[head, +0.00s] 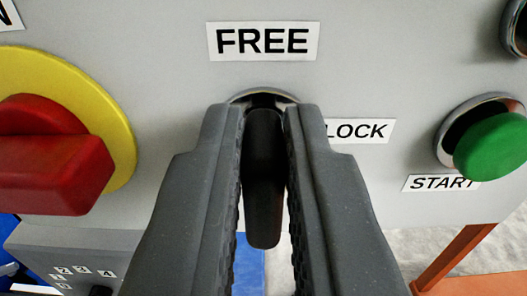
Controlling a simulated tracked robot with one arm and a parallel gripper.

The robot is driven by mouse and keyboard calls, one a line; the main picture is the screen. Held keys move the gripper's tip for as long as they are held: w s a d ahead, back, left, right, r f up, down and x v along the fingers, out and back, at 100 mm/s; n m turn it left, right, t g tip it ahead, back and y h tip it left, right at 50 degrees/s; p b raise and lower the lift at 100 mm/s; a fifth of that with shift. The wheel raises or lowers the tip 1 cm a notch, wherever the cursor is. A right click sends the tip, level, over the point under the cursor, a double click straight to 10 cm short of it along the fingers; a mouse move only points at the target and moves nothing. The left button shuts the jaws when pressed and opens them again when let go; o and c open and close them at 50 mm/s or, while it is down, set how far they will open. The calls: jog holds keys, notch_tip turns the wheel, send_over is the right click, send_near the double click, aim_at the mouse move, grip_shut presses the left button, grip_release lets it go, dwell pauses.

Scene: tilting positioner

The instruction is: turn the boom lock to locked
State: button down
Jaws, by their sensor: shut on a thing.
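The boom lock is a black selector handle (263,190) with a pale ring around its base, on a light grey panel (400,60). A "FREE" label (263,41) is above it. A label to its right (361,131) reads "LOCK", its left end hidden by my gripper. My gripper (264,122) is shut on the handle, with one dark finger on each side. The handle's long part points down towards me between the fingers. Most of the ring is hidden by the fingers, and I see no pointer mark on the handle.
A red rotary switch (55,160) on a yellow disc (115,110) protrudes at the left. A green button (490,147) labelled "START" (441,183) protrudes at the right. A dark round control (516,27) is at the top right. An orange bar (455,258) is below the panel.

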jog(key=shift+m+p, duration=0.3)
jog(key=shift+p, duration=0.25)
jog(key=m+p, duration=0.1)
jog(key=p, duration=0.2)
jog(key=shift+d+r, duration=0.1)
jog(key=shift+r, duration=0.1)
jog(key=m+p, duration=0.2)
jog(key=p, duration=0.2)
jog(key=shift+d+m+p, duration=0.2)
jog(key=shift+m+p, duration=0.1)
jog(key=shift+m, duration=0.1)
jog(key=shift+d+f+m+p, duration=0.3)
jog(key=shift+f+m+p, duration=0.1)
jog(key=shift+m+p, duration=2.05)
jog(key=shift+d+f+m+p, duration=0.25)
jog(key=shift+f+m+p, duration=0.15)
jog(key=shift+m+p, duration=2)
jog(key=shift+d+f+m+p, duration=0.35)
jog(key=shift+m+p, duration=1.5)
jog(key=shift+p, duration=1.2)
jog(key=shift+s+f+m, duration=0.1)
jog(key=shift+f+m, duration=0.1)
jog(key=shift+m, duration=0.1)
jog(key=c, duration=1.5)
grip_release()
jog(key=shift+o, duration=0.2)
jog(key=shift+a, duration=0.15)
